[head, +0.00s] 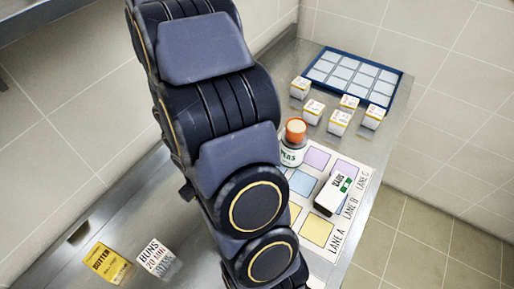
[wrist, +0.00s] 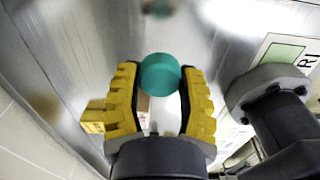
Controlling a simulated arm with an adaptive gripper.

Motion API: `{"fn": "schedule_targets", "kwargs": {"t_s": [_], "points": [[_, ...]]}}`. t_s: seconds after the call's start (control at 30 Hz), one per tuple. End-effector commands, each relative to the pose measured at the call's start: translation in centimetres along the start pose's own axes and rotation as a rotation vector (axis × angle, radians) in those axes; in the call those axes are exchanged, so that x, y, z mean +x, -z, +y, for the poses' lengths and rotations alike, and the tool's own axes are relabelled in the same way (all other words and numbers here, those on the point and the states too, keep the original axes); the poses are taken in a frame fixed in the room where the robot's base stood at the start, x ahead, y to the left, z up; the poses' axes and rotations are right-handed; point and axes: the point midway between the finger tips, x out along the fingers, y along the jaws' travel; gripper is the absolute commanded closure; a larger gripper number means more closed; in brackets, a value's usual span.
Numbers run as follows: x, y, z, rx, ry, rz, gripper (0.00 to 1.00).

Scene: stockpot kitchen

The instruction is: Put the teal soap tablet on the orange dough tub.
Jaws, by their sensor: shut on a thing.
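The teal soap tablet (wrist: 160,74) is between the two yellow fingertips of my gripper (wrist: 158,76) in the wrist view. My gripper is shut on it and appears to hold it above the metal counter. In the head view, my arm hides the gripper and the tablet. No thing is clearly marked as the orange dough tub.
A lane mat (head: 318,232) with coloured squares bears a black-and-white box (head: 333,193). Several small white boxes (head: 340,122) stand before a blue-rimmed tray (head: 320,53).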

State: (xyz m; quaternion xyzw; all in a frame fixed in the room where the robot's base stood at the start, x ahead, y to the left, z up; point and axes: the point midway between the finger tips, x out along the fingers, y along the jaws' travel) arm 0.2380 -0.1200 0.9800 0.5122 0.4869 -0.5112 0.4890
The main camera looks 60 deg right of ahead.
Motion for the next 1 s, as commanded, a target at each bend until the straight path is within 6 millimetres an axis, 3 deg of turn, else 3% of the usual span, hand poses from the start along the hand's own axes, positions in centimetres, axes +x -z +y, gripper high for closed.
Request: {"fn": "schedule_targets", "kwargs": {"t_s": [0.17,0.27,0.4,0.5,0.7,0.87,1.0], "points": [[-2.1,-2.8,0.1,0.17,-0.011,-0.01,0.91],[-5.0,-6.2,-0.5,0.379,-0.017,-0.023,0.91],[-9.9,-11.1,-3.2,0.721,-0.021,-0.033,0.91],[-13.0,-13.4,-5.9,0.942,-0.016,-0.029,0.91],[-17.4,-15.6,-10.7,1.256,-0.007,-0.013,0.91],[-18.6,-16.2,-12.4,1.358,0.0,-0.004,0.91],[-17.9,-17.7,-11.9,1.372,0.007,-0.001,0.91]]}}
